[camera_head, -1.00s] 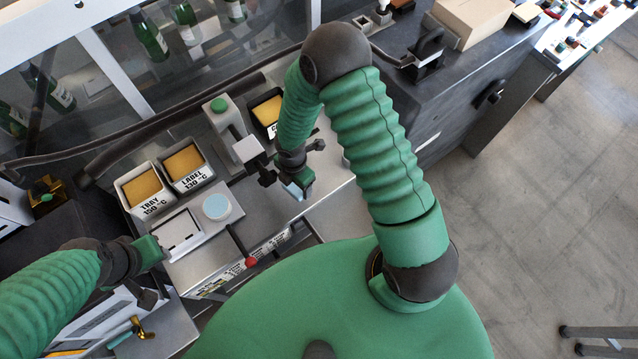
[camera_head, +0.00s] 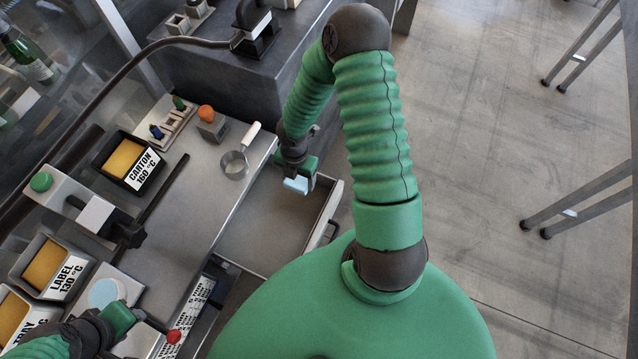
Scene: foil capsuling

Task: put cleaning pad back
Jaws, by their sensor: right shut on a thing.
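The light-blue cleaning pad (camera_head: 296,184) is in my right gripper (camera_head: 298,176), which is shut on it. The pad is over an open grey drawer (camera_head: 262,235), near its upper right part, apart from the drawer floor as far as I can tell. The drawer looks empty where it shows. My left gripper (camera_head: 122,318) is at the lower left, beside a pale-blue round disc (camera_head: 103,292) on the machine; its fingers are not clear enough to tell open from shut.
A small pan with a white handle (camera_head: 234,163) lies on the bench top left of the drawer. Bins marked CARTON (camera_head: 127,158) and LABEL (camera_head: 45,262), an orange-knobbed block (camera_head: 208,120) and a red-tipped lever (camera_head: 174,336) stand around.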

